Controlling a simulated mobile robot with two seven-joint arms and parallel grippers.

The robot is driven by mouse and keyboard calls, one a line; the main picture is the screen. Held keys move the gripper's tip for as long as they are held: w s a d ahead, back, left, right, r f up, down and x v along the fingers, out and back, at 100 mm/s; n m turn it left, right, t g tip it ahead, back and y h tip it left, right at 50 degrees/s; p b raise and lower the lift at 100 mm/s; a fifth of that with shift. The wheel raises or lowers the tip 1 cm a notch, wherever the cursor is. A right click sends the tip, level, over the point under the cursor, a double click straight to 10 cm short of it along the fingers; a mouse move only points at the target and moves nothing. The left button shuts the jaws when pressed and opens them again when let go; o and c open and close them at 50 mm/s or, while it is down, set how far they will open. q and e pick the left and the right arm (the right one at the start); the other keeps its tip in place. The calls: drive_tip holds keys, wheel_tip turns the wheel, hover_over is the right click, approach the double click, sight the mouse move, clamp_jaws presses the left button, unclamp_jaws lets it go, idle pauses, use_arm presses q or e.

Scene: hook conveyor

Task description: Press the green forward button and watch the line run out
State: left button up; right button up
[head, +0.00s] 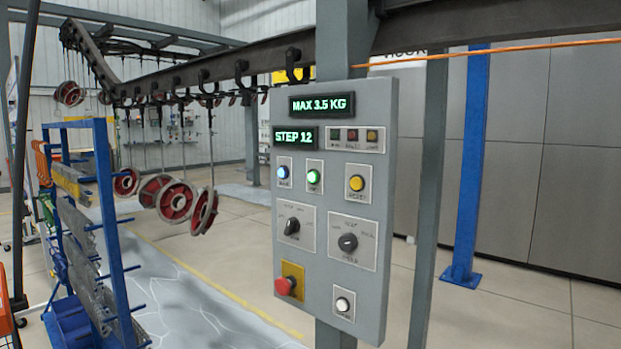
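The grey control panel (372,200) stands upright on a post at the centre of the head view. The green button (314,176) on it looks lit. A blue button (283,172) sits to its left and a yellow button (356,183) to its right. The displays read "MAX 3.5 KG" (322,104) and "STEP 12" (295,137). The overhead hook line (220,70) runs behind the panel, with red and grey wheel-shaped parts (176,201) hanging from some hooks. Neither of my grippers shows.
Lower on the panel are two black rotary knobs (347,242), a red mushroom button (285,286) and a white button (343,304). A blue rack (110,230) with metal parts stands at left. A blue column (470,170) stands at right. An orange cable (480,50) crosses above.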

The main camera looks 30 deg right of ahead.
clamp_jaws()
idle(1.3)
